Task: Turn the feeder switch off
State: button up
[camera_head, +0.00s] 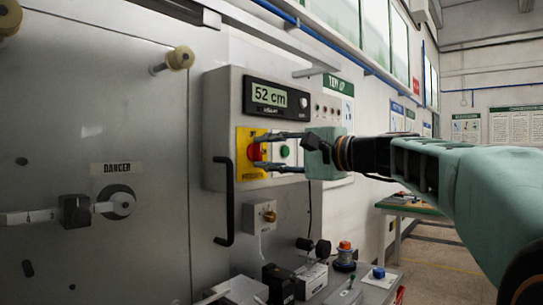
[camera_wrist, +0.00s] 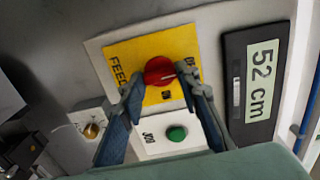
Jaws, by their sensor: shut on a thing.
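The feeder switch is a round red knob (camera_head: 254,151) on a yellow plate (camera_head: 243,170), on the front of a grey control box (camera_head: 217,120). My gripper (camera_head: 263,150) reaches in from the right with its two fingers on either side of the knob. In the wrist view, the fingertips (camera_wrist: 159,75) close on opposite sides of the red knob (camera_wrist: 158,69). A pale mark shows on the knob's face. The yellow plate (camera_wrist: 122,57) has FEED lettering, and a finger partly covers other lettering on it. I cannot tell the switch's position for sure.
A green JOG button (camera_head: 284,151) sits just beside the knob, close to my fingers. A display (camera_head: 270,97) above reads 52 cm. Below are a small knob box (camera_head: 262,216) and a cluttered bench.

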jog(key=o, duration=1.2)
jog(key=shift+c, duration=0.2)
jog(key=v, duration=1.2)
